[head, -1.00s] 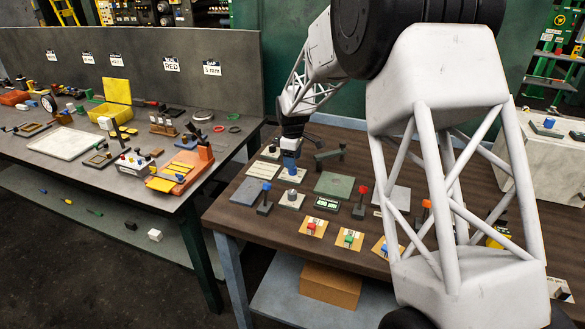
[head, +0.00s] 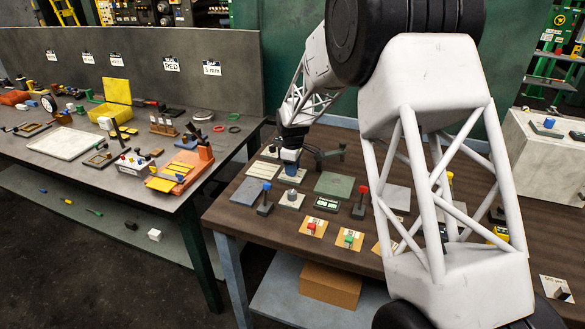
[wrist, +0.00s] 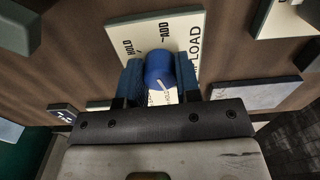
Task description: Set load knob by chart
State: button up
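The load knob (wrist: 160,68) is a blue round knob with a short white pointer line. It stands on a cream plate (wrist: 190,30) lettered HOLD, ADD and LOAD in the wrist view. My gripper (wrist: 160,75) has one blue finger on each side of the knob, very close to it; whether both fingers press on it cannot be told. The gripper hides part of the plate's lettering. In the head view my gripper (head: 290,158) is down at the knob on the brown table. I cannot pick out the chart with certainty.
A red-topped post (head: 361,198), a blue-topped post (head: 265,200) and a green plate (head: 334,184) stand near the knob. Small cards with red (head: 312,227) and green (head: 348,239) switches lie at the front. A cluttered grey bench (head: 60,175) is at left.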

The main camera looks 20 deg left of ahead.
jog(key=shift+c, duration=0.9)
